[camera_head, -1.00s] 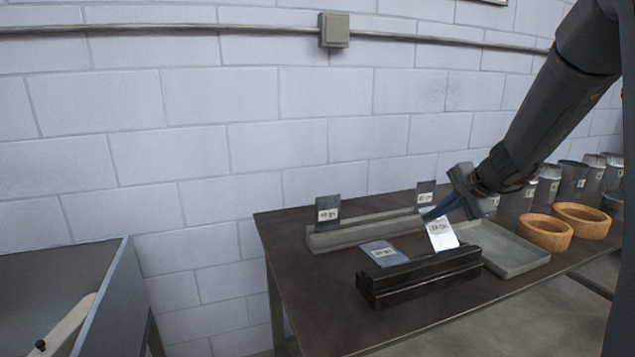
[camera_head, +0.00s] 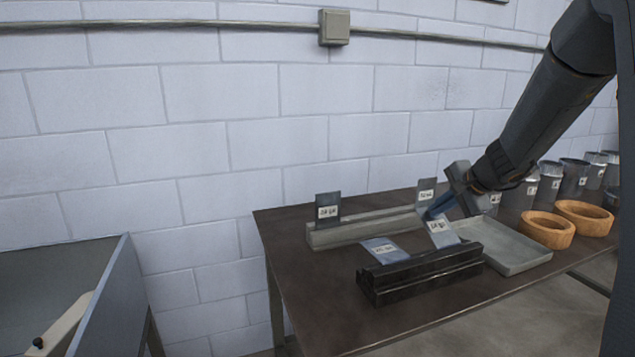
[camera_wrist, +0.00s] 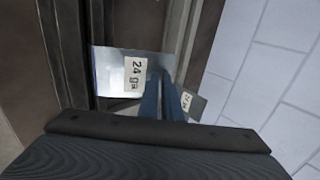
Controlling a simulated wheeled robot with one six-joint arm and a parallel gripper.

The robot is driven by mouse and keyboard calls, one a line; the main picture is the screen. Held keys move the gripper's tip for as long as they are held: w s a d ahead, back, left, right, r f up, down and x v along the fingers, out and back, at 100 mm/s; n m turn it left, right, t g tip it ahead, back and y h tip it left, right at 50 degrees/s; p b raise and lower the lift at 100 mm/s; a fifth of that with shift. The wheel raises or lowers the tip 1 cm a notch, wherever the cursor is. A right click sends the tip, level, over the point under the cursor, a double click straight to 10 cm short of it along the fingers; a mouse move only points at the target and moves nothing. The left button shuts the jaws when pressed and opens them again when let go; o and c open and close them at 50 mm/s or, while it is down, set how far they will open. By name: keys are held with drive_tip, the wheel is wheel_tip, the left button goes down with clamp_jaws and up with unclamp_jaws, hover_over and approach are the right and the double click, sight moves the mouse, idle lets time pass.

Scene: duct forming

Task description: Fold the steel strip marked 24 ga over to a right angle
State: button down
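The steel strip marked 24 ga (camera_wrist: 115,70) shows bright with a white label in the wrist view. In the head view the strip (camera_head: 441,235) stands tilted at the far side of the black bending block (camera_head: 420,276). My gripper (camera_head: 437,208) is at the strip's upper edge. In the wrist view its blue fingers (camera_wrist: 163,85) are close together and overlap the strip's right part. I see nothing clearly pinched between them. The strip's lower edge is hidden behind the block in the head view.
Two more strips (camera_head: 328,209) and (camera_head: 427,190) stand in a grey rack (camera_head: 360,231) behind. A grey tray (camera_head: 510,250), wooden bowls (camera_head: 546,230) and several metal cups are to the right. The table's front left is clear.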

sight(434, 220)
drive_tip(key=shift+w+a+f+b, duration=0.2)
drive_tip(key=shift+w+f+b, duration=0.1)
drive_tip(key=shift+f, duration=0.3)
drive_tip(key=shift+w+a+f+b, duration=0.15)
drive_tip(key=shift+w+f+b, duration=0.2)
drive_tip(key=shift+f+b, duration=0.25)
drive_tip(key=shift+w+a+f+b, duration=0.1)
drive_tip(key=shift+w+f+b, duration=0.25)
drive_tip(key=shift+f+b, duration=0.45)
drive_tip(key=shift+r, duration=0.1)
drive_tip(key=shift+w+f+b, duration=0.15)
drive_tip(key=shift+f+b, duration=0.75)
drive_tip(key=shift+b, duration=0.1)
drive_tip(key=shift+f, duration=0.1)
